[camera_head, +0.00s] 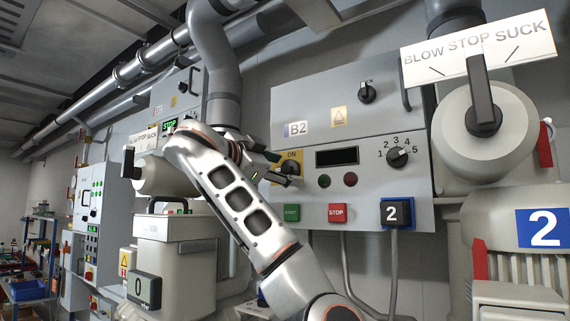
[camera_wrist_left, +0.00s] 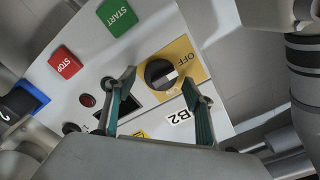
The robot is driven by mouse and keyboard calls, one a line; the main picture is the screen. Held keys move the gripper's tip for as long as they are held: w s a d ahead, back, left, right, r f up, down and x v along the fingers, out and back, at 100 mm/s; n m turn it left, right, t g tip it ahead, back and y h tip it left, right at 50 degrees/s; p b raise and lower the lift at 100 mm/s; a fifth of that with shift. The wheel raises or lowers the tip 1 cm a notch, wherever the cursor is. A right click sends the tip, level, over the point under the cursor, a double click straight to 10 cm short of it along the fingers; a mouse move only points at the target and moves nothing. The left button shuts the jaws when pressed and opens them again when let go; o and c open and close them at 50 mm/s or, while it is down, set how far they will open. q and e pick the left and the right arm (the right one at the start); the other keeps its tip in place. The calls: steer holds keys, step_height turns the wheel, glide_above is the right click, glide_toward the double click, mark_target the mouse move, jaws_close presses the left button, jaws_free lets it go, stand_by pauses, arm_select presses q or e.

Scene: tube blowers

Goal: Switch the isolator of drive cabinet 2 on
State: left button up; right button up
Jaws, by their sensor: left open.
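I cannot tell for sure which mark the knob points to. My left gripper (camera_head: 277,168) is at the isolator, partly covering it in the head view. In the left wrist view the gripper (camera_wrist_left: 159,80) is open, its fingers on either side of the knob, with no clear contact.
Below the isolator are a green START button (camera_head: 292,212) and a red STOP button (camera_head: 338,213). A selector knob (camera_head: 397,156) and a dark display (camera_head: 337,157) are to the right. A large blower (camera_head: 484,130) stands at the right, and another cabinet (camera_head: 175,100) lies behind my left arm.

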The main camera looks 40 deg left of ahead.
arm_select(q)
steer(key=shift+w, duration=0.45)
arm_select(e)
steer(key=shift+s+d+f, duration=0.2)
steer(key=shift+f, duration=0.05)
steer(key=shift+a, duration=0.1)
arm_select(q)
steer(key=c, duration=1.1)
arm_select(e)
steer(key=shift+a+r, duration=0.1)
steer(key=shift+a, duration=0.1)
